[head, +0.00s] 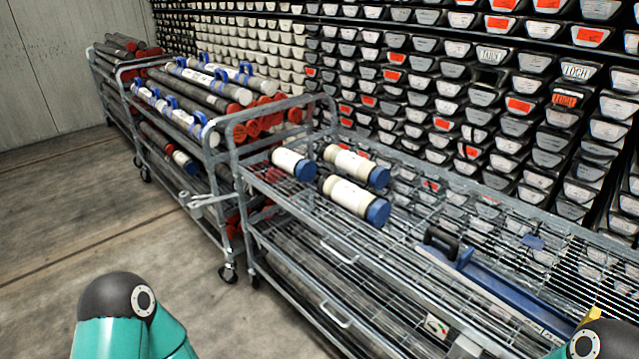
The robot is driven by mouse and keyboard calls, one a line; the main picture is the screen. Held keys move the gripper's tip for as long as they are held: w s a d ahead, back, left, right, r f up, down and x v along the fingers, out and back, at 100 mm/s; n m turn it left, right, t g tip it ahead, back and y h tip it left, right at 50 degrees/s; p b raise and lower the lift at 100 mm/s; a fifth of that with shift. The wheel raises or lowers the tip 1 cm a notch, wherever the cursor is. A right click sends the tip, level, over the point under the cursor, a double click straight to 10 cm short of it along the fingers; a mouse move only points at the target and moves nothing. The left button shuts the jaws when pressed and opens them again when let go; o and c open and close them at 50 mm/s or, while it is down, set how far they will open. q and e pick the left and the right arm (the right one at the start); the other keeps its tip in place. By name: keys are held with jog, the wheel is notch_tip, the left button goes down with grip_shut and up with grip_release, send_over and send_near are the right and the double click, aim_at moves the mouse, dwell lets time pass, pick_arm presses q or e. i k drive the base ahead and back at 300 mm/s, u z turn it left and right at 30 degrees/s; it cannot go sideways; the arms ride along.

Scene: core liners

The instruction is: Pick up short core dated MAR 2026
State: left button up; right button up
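Three short cores lie on the top wire shelf of the nearest cart, each with a pale label and a blue end cap. The front core (347,194) is cream with its blue cap toward me. A second core (349,162) lies behind it. The label writing is too small to read, so I cannot tell which is dated MAR 2026. Parts of my arms show at the lower left and lower right edges. Neither gripper is in view.
The near cart (341,249) has a raised rail at its left end. A blue tool with a black handle (440,243) lies on its right part. Carts with long cores (190,88) stand at left. A wall of core trays (480,95) stands behind. Floor (60,220) is clear at left.

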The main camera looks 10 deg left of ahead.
aim_at(373, 210)
jog(key=u, duration=0.25)
jog(key=i, duration=0.75)
jog(key=u, duration=0.4)
jog(key=k, duration=0.9)
jog(key=u, duration=0.2)
jog(key=i, duration=0.9)
jog(key=z, duration=0.05)
